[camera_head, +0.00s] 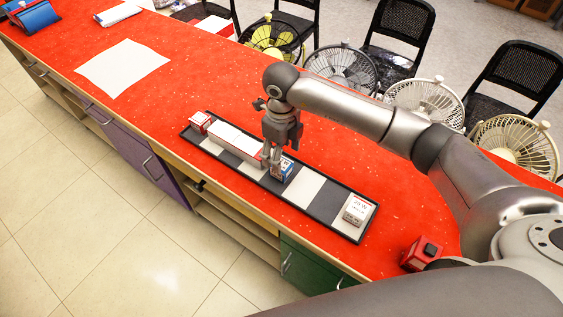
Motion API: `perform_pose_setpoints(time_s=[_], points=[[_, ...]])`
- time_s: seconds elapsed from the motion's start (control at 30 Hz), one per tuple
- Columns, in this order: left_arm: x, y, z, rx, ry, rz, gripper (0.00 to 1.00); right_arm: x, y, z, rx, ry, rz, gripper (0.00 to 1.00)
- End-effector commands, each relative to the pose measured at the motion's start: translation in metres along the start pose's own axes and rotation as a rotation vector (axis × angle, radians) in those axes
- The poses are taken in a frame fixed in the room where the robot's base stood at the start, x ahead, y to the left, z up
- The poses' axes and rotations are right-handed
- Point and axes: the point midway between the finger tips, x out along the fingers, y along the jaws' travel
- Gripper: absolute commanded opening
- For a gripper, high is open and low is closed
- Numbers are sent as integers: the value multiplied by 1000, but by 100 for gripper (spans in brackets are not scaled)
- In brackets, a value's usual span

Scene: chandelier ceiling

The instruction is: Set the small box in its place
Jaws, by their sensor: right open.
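A small blue and white box (284,168) stands on the long black tray with pale squares (324,215), near its middle. My right gripper (272,160) is open and points down at this box's left side; its fingers partly cover the box, and I cannot tell whether they touch it. A long white and red box (232,142) lies on the tray just left of the gripper. A small red and white box (199,122) sits at the tray's left end, and a white box with dark print (355,210) sits near its right end. My left gripper is out of view.
The tray lies on a red counter (150,115) near its front edge. A red and black object (421,254) stands at the right, by my arm. A white sheet (122,67) lies at the left. Several fans and black chairs line the far side.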

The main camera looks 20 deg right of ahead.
Motion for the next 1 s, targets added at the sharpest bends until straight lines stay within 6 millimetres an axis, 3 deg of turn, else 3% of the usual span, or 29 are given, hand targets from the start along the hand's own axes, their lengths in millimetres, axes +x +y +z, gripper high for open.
perform_pose_setpoints(time_s=[0.2,0.33,1.0], points=[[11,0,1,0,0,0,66,-43,-1,1,-1,-3,-3,66],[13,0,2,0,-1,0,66,-59,-1,0,1,-1,-2,66],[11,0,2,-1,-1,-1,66,-69,0,0,0,1,0,66]])
